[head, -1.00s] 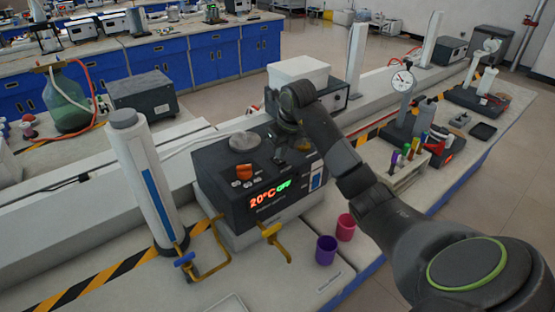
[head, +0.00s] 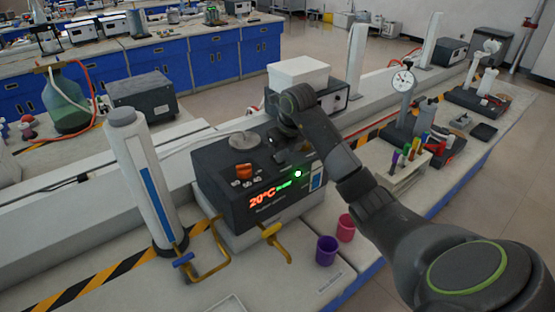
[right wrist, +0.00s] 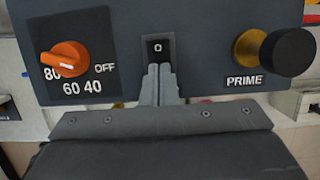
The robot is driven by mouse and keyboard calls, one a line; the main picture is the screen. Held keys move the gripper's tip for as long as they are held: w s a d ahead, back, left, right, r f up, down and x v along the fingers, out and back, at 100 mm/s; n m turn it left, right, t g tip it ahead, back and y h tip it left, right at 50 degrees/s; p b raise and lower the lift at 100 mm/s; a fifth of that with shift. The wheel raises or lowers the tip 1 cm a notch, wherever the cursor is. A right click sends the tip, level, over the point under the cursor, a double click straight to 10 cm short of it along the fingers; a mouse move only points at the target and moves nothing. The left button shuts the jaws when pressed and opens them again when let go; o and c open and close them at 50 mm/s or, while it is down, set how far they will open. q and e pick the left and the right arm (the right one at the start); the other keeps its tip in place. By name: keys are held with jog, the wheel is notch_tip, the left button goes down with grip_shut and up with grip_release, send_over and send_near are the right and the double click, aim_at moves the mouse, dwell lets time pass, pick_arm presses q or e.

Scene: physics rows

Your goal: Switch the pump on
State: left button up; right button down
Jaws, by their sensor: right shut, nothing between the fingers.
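The dark pump unit (head: 232,196) stands on the bench. Its front display (head: 263,199) shows red "20°C" and small green text that I cannot read. A round green light (head: 298,174) glows on its front. In the right wrist view, a black rocker switch (right wrist: 158,47) marked "0" sits between an orange dial (right wrist: 64,58) and a black knob (right wrist: 289,51) labelled "PRIME". My right gripper (right wrist: 160,72) is shut and empty, its tips at the switch's lower edge; I cannot tell if they touch. It also shows above the unit (head: 284,150). My left gripper is out of view.
A purple cup (head: 326,251) and a pink cup (head: 346,228) stand in front at the right. A tube rack (head: 402,172) and a dial gauge stand (head: 402,82) are further right.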

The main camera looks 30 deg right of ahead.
jog(key=shift+r, duration=0.1)
notch_tip(320, 180, up, 7)
jog(key=p, duration=0.3)
jog(key=shift+p, duration=0.4)
dwell(0.5)
